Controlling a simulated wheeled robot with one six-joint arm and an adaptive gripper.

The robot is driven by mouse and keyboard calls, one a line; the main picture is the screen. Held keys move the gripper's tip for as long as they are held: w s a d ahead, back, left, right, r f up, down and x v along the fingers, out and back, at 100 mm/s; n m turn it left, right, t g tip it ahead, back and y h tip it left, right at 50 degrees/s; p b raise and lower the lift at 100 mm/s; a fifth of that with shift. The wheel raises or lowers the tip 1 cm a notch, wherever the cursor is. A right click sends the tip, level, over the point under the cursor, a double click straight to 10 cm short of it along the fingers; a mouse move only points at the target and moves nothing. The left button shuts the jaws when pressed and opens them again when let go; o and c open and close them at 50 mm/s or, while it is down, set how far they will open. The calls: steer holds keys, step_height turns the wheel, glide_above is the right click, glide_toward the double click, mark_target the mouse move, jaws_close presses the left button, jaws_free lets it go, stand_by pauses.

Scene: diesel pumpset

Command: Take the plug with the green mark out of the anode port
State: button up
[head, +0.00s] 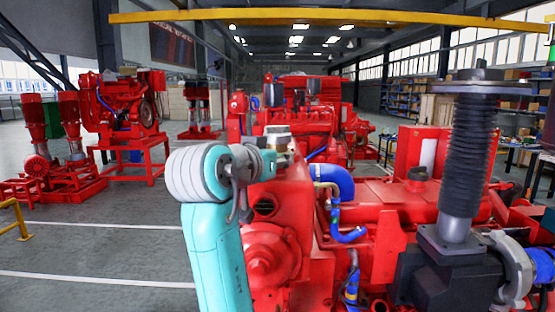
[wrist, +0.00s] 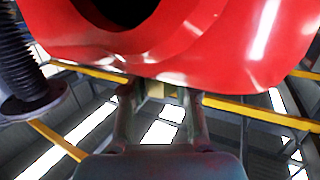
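My gripper (wrist: 160,92) shows in the wrist view with its two dark fingers apart. A gap with ceiling light and a tan patch shows between them; I cannot tell whether the patch is the yellow beam behind or something nearer. The fingertips reach close to the lower edge of a red curved engine part (wrist: 200,45); I cannot tell whether they touch it. I see no plug, green mark or port that I can identify. In the head view my arm's teal link stands before the red engine, and my gripper is hidden.
The red engine (head: 385,205) fills the middle and right. A black ribbed exhaust pipe (head: 468,150) rises at its right and also shows in the wrist view (wrist: 18,65). A blue hose (head: 335,180) lies right of my arm. Clear floor (head: 100,250) lies at the left.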

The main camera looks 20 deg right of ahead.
steer(key=shift+d+n+t+y, duration=0.15)
steer(key=shift+n+t+y, duration=1.55)
steer(key=shift+n+y, duration=0.55)
jaws_close()
steer(key=n+y, duration=0.2)
steer(key=y, duration=0.1)
steer(key=n+t+y, duration=0.1)
steer(key=n+y, duration=0.1)
steer(key=y, duration=0.1)
steer(key=shift+n+y, duration=0.25)
steer(key=shift+y, duration=0.1)
steer(key=shift+n+y, duration=1.5)
steer(key=shift+y, duration=0.7)
steer(key=shift+g, duration=0.3)
steer(key=shift+n+y, duration=0.7)
steer(key=shift+y, duration=0.3)
steer(key=n+g+y, duration=0.4)
steer(key=y, duration=0.1)
steer(key=shift+n, duration=0.3)
